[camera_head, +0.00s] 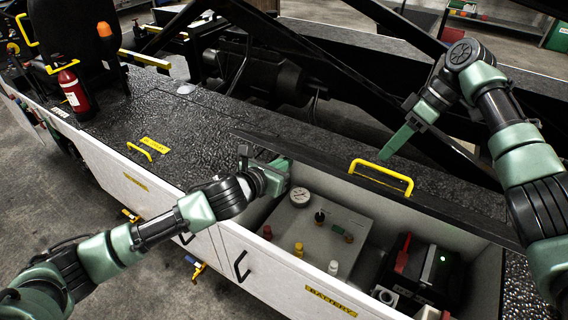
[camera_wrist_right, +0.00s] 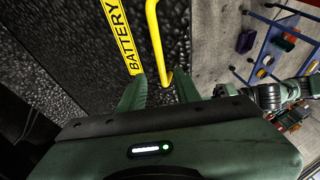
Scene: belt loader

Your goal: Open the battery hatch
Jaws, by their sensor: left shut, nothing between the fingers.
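The battery hatch (camera_head: 330,168) is a black textured lid, tilted up and seen nearly edge-on. Its yellow handle (camera_head: 381,177) shows above the edge. In the right wrist view the handle (camera_wrist_right: 154,40) runs beside a yellow BATTERY label (camera_wrist_right: 120,35). My left gripper (camera_head: 279,172) is shut and empty at the lid's left part, by the compartment opening; whether it touches the lid is unclear. My right gripper (camera_head: 398,142) is behind the lid, up from the handle. In its wrist view its fingers (camera_wrist_right: 158,92) are apart, with the handle's end in view between them.
The open compartment (camera_head: 484,283) holds a grey box (camera_head: 345,225) with a gauge and coloured caps, and a black battery (camera_head: 437,270) with a green light. Another yellow handle (camera_head: 139,151) lies left on the deck. Black frame beams cross behind.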

